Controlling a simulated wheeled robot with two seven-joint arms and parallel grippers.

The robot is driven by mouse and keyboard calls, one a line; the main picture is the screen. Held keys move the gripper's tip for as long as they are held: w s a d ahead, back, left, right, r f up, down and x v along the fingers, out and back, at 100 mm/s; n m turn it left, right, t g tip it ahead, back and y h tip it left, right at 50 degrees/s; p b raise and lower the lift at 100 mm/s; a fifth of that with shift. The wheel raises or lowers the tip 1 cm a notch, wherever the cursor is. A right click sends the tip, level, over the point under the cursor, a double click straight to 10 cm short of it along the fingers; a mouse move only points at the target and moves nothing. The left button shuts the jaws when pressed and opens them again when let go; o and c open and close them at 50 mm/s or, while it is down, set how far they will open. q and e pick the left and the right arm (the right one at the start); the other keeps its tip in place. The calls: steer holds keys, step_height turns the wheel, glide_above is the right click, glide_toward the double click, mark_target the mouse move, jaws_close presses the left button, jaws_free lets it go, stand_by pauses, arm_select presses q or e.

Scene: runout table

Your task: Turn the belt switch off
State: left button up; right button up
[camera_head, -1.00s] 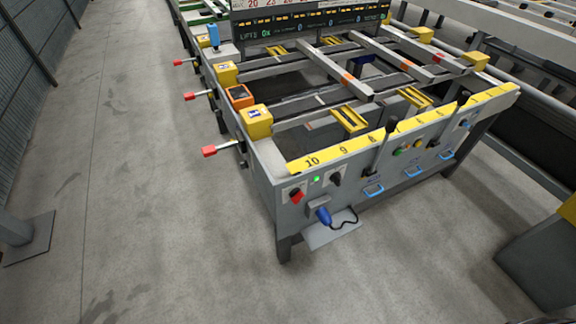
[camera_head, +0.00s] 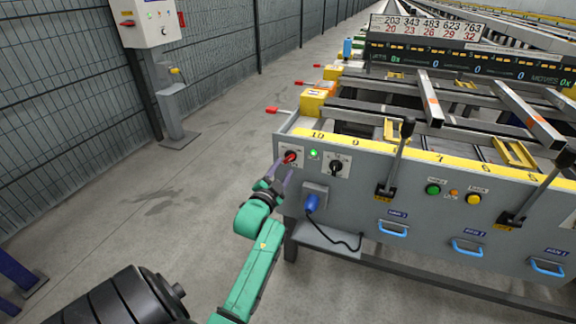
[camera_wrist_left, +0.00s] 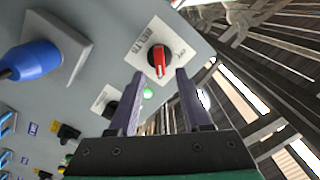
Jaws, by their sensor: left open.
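The belt switch (camera_head: 290,157), a rotary knob with a red handle on a white plate, is at the left end of the grey front panel. My left gripper (camera_head: 283,171) is open in front of the panel, just below the switch. In the left wrist view its two purple fingers (camera_wrist_left: 160,75) stand apart, with the red handle in line between their tips. I cannot tell whether they touch it. My right gripper is not in view.
A lit green lamp (camera_head: 313,153) and a black rotary knob (camera_head: 336,167) are right of the switch. A blue plug (camera_head: 311,203) with a cable is below. Black levers (camera_head: 398,155) and push-buttons are further right. A white cabinet (camera_head: 150,22) stands by the fence.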

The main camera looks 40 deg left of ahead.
mark_target(288, 160)
arm_select(q)
steer(key=x, duration=0.3)
steer(key=shift+w+a+f, duration=0.15)
steer(key=shift+w+a, duration=0.05)
steer(key=shift+w, duration=0.1)
steer(key=shift+w+a, duration=0.1)
steer(key=shift+w, duration=0.35)
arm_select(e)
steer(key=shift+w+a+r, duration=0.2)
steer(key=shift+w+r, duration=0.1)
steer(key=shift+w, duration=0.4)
arm_select(q)
jaws_close()
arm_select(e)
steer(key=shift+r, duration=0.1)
